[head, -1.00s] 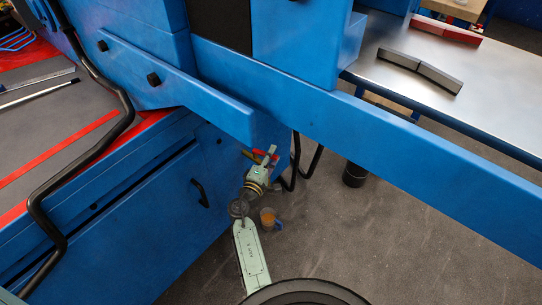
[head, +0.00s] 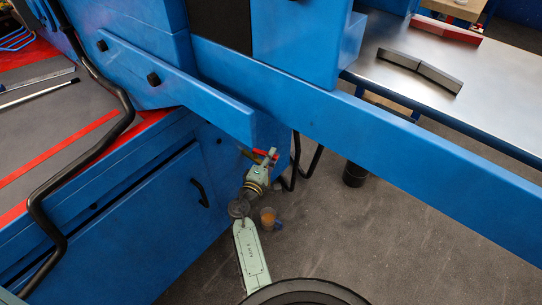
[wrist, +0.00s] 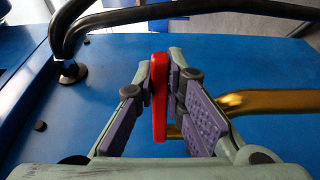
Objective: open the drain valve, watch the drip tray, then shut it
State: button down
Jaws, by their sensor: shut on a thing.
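The drain valve's red lever (wrist: 159,105) stands between my fingers in the wrist view, and my gripper (wrist: 160,75) is shut on it. A brass-coloured pipe (wrist: 260,103) runs off to the right behind the fingers. In the head view, the red lever (head: 270,153) shows at the tip of my gripper (head: 265,161), beside the blue cabinet's corner. Below, a small container with amber-brown contents (head: 268,214) stands near the floor, close to my wrist. I cannot tell whether it is the drip tray. No drip is visible.
A blue cabinet (head: 165,215) with a black handle is on the left. A blue beam (head: 420,140) crosses above the gripper. Black bent tubes (head: 295,165) hang just right of the valve. A dark bin (head: 355,174) stands under the metal table (head: 480,85). Grey floor is clear at lower right.

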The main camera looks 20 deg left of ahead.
jog(key=shift+f+y, duration=0.1)
jog(key=shift+y, duration=0.2)
jog(key=w+a+n+g+y, duration=0.1)
jog(key=w+n+g+y, duration=0.1)
jog(key=n+g+y, duration=0.2)
jog(key=w+a+n+g+y+b, duration=0.1)
jog(key=w+n+g+y, duration=0.1)
jog(key=n+g+y, duration=0.2)
jog(key=w+a+n+g+y+b, duration=0.1)
jog(key=w+a+n+g+y, duration=0.1)
jog(key=n+y, duration=0.4)
jog(key=shift+n+g+y, duration=0.4)
jog(key=shift+g+y, duration=0.5)
jog(key=shift+y, duration=0.9)
jog(key=shift+a+r, duration=0.1)
jog(key=shift+r, duration=0.1)
jog(key=c, duration=1.9)
grip_release()
jog(key=shift+o, duration=1.3)
jog(key=shift+f, duration=0.1)
